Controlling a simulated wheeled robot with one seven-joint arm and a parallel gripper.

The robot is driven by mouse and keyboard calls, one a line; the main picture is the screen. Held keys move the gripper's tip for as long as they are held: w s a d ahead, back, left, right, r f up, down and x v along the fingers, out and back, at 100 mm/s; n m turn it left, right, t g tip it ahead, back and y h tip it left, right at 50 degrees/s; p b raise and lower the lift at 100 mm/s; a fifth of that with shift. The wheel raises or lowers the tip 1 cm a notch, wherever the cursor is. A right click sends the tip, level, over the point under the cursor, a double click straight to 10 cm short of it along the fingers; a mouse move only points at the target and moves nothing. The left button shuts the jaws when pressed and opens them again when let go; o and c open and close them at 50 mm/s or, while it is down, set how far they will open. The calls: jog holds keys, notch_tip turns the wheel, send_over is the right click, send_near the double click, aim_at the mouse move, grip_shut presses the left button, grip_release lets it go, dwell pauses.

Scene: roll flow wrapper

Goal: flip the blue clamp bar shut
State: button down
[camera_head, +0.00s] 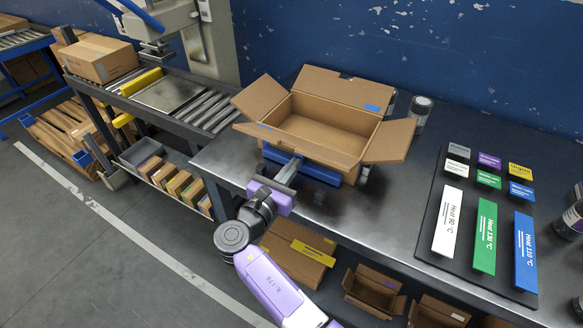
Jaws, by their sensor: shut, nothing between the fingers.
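A blue bar (318,173) lies low along the front of an open cardboard box on the dark metal table. I take it for the clamp bar, but cannot tell whether it is open or shut. My gripper (293,163) is shut and empty, right at the front of the box. Another blue bar (142,14) slants at the top of the grey machine at the upper left, far from my gripper.
The open box (322,127) has its flaps spread. A roller conveyor (205,106) joins the table (395,185) at the left. A dark board (426,232) with coloured labels lies at the right. Small boxes sit on shelves below.

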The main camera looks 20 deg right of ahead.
jog(key=shift+w+d+r, duration=0.1)
jog(key=shift+d+r, duration=0.05)
jog(key=shift+d, duration=0.2)
